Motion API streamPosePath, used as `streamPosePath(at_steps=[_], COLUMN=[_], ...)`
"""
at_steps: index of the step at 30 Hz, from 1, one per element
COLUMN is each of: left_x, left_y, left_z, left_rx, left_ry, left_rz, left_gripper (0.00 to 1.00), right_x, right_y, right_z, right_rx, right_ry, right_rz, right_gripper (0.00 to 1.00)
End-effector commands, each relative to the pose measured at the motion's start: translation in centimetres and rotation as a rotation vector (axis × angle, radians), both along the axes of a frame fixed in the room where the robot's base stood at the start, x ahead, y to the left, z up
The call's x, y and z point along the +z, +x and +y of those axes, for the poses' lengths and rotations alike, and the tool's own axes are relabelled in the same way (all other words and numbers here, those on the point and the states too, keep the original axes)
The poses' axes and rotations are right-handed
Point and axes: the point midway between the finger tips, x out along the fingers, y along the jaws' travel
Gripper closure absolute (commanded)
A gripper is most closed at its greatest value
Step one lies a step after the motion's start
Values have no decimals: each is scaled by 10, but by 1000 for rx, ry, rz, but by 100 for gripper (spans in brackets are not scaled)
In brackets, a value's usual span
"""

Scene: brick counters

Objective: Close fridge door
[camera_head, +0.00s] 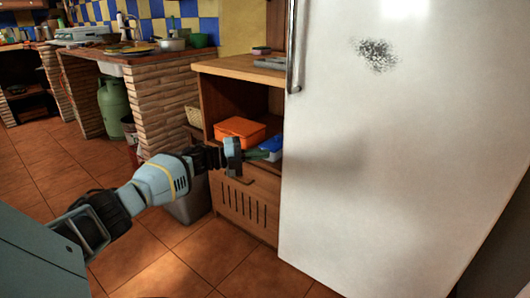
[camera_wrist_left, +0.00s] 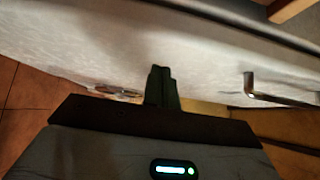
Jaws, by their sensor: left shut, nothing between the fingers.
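The fridge door (camera_head: 400,150) is a large white panel filling the right of the head view. A metal handle (camera_head: 293,48) runs along its upper left edge. No gap between door and fridge body shows, so I cannot tell how far open it is. My left gripper (camera_head: 262,155) is shut and empty, its fingers pointing toward the door's left edge. In the left wrist view the shut fingers (camera_wrist_left: 162,85) stand in front of the pale fridge panel (camera_wrist_left: 190,50), with a metal handle (camera_wrist_left: 280,97) to their right. I cannot tell whether they touch it. My right gripper is out of view.
A wooden cabinet (camera_head: 247,205) stands left of the fridge, with an orange box (camera_head: 240,130) and a blue item (camera_head: 271,144) on its shelf. A grey bin (camera_head: 190,205) stands beside it. Brick counters stand farther left. The tiled floor (camera_head: 230,270) in front is clear.

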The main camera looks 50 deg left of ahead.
Motion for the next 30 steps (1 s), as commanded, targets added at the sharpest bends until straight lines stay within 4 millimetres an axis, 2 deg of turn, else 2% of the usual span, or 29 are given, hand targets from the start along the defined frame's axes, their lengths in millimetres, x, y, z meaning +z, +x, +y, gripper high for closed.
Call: streamPosePath(at_steps=[6, 12, 18, 30], left_x=[-6, -7, -6, -5], left_y=[-20, -32, -36, -36], left_z=[39, 61, 68, 68], left_rx=[0, -2, -4, -5], left_ry=[0, 0, 0, 0], left_rz=[7, 8, 8, 8], left_gripper=[100, 100, 100, 100], right_x=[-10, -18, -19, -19], right_y=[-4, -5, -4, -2], right_z=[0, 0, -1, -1], right_rx=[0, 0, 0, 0], right_ry=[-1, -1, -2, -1], right_rz=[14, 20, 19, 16], right_gripper=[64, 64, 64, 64])
